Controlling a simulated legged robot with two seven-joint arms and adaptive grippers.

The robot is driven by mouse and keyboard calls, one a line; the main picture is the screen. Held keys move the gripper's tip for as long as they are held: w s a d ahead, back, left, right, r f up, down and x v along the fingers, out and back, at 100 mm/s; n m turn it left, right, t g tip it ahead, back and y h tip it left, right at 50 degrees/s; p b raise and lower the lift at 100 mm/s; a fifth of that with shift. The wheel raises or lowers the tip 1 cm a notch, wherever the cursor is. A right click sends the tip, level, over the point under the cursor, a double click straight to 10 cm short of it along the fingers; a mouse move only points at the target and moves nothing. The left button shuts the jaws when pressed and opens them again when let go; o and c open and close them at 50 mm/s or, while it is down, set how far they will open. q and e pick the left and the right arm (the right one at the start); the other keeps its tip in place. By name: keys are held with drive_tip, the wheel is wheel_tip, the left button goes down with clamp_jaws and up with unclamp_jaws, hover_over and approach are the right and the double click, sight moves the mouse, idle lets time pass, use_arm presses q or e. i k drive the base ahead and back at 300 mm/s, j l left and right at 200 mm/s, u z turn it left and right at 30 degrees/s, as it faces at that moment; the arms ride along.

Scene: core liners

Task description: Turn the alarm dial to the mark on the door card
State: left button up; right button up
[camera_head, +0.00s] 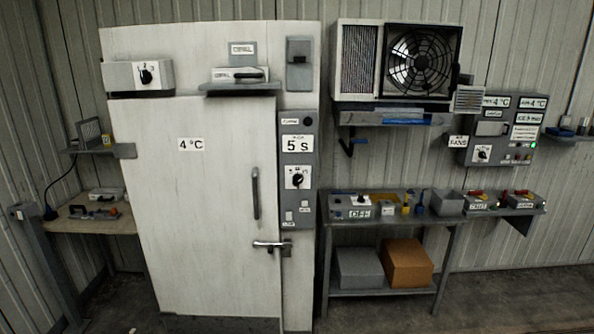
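The tall pale door (200,215) is shut and carries a white card (190,144) reading "4 °C". A grey panel (297,215) stands right of the door. It has a small label too blurred to read surely, a "5 s" card (297,145) and a black dial (297,177). Another black dial (146,76) is on a box at the door's upper left, and a third dial (482,153) is on the wall control box at the right. I cannot tell from the lettering which is the alarm dial. The dials' scale marks are too small to read. Neither gripper is in view.
A bench (385,222) at the right holds a box with an "OFF" card (359,212) and small tools. A cardboard box (407,263) sits on its lower shelf. A fan unit (420,62) hangs above. A side table (88,226) stands left. The floor (480,300) at lower right is clear.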

sight(297, 178)
drive_tip(key=i+z, duration=0.35)
drive_tip(key=i+j+z, duration=0.3)
drive_tip(key=i, duration=0.25)
